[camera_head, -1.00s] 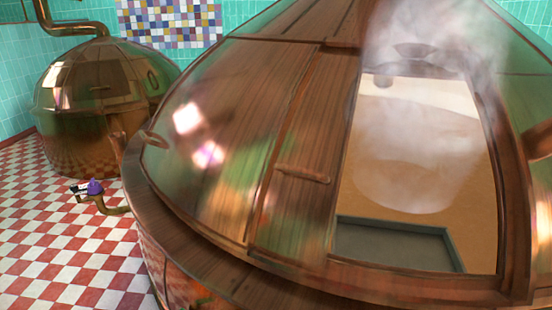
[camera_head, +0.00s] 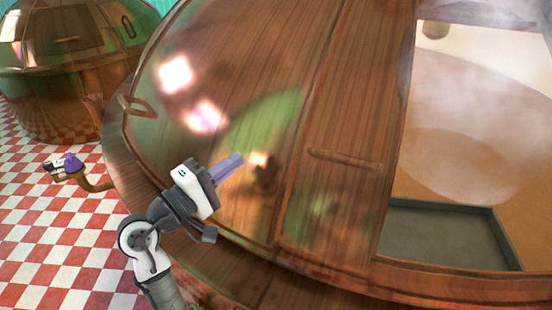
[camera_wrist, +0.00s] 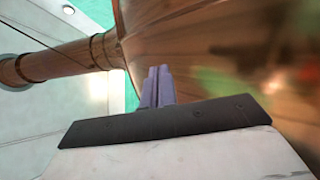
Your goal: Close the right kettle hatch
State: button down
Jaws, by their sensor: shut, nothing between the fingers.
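The right kettle (camera_head: 165,110) is a big copper dome that fills most of the head view. Its hatch opening (camera_head: 465,130) at the right stands open, with steam and pale contents inside. The wood-grained hatch panel (camera_head: 340,110) sits left of the opening, with a horizontal bar handle (camera_head: 345,160). My gripper (camera_head: 238,157) has purple fingers, shut and empty. In the picture it is in front of the dome, left of the panel and handle, apart from the handle. The fingers (camera_wrist: 157,85) also show in the wrist view beside blurred copper.
A smaller copper kettle (camera_head: 65,70) stands at the far left. A purple-topped valve on a bent pipe (camera_head: 72,165) sticks out by the right kettle's left side. The checkered floor (camera_head: 50,225) is clear at left. A copper pipe (camera_wrist: 60,62) crosses the wrist view.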

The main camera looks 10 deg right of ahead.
jog(key=s+d+f+m+g+h, duration=0.1)
jog(key=s+d+f+g+h, duration=0.1)
jog(key=s+d+g, duration=0.15)
jog(key=r+p, duration=0.1)
jog(key=p, duration=0.2)
send_over(292, 184)
jog(key=a, duration=0.1)
jog(key=shift+s+a+r+g, duration=0.2)
jog(key=shift+g, duration=0.05)
jog(key=shift+w+d, duration=0.3)
jog(key=shift+d, duration=0.3)
